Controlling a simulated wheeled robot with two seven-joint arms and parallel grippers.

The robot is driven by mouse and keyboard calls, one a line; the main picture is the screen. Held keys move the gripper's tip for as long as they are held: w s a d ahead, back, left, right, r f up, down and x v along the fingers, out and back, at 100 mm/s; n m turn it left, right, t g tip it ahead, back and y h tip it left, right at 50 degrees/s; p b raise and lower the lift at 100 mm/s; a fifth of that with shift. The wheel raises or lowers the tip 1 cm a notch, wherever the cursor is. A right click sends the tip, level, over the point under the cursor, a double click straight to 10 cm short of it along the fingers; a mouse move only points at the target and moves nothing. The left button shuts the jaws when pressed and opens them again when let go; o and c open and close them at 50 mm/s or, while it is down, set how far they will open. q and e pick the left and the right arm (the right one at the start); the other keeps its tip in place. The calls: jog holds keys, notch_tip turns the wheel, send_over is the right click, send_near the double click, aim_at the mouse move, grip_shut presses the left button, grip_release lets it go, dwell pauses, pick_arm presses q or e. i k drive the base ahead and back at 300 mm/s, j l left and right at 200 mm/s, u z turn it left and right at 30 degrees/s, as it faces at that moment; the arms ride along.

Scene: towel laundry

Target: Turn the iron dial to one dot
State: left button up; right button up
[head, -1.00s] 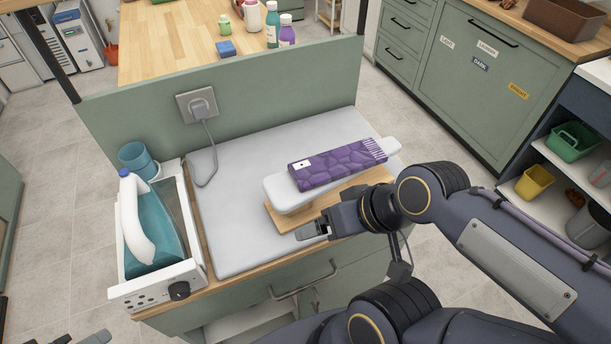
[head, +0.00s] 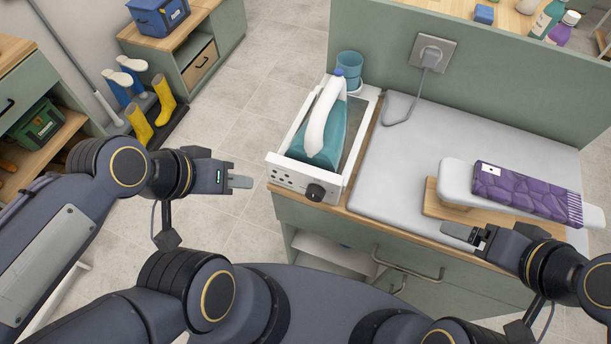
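The iron (head: 325,128) is teal with a white handle and rests in a white dock (head: 293,177) at the left end of the counter. A black dial (head: 315,192) sits on the dock's front face, right of several small dark dots; its exact setting is too small to read. My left gripper (head: 240,182) is left of the dock's front, apart from the dial, and its finger opening cannot be made out. My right gripper (head: 464,234) is at the counter's front edge by the small ironing board (head: 455,182); its fingers look empty, the gap unclear.
A folded purple towel (head: 525,192) lies on the small board. A blue cup (head: 349,68) stands behind the dock. A grey cord runs to the wall socket (head: 432,55). A drawer handle (head: 405,265) sticks out below the counter.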

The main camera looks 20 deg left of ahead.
aim_at(314, 192)
jog(key=k+j+z, duration=0.35)
jog(key=k+z, duration=0.35)
